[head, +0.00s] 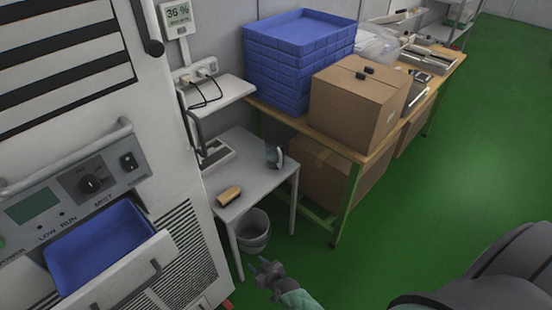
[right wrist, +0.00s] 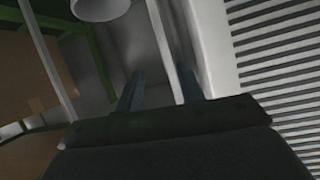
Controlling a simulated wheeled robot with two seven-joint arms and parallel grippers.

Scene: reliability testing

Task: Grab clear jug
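The clear jug (head: 274,155) stands upright near the back right of a small white table (head: 258,168), with its handle side to the right. My right gripper (head: 262,266) is low in front of the table, below its top and well apart from the jug. In the right wrist view its two fingers (right wrist: 157,92) stand apart with nothing between them. The jug does not show in that view. My left gripper is not in view.
A tan-topped brush or block (head: 229,196) lies on the table's front left. A bucket (head: 254,232) stands under the table. A machine with an open blue drawer (head: 100,247) is at left. Cardboard boxes (head: 350,110) and stacked blue trays (head: 297,35) are at right. Green floor is clear at right.

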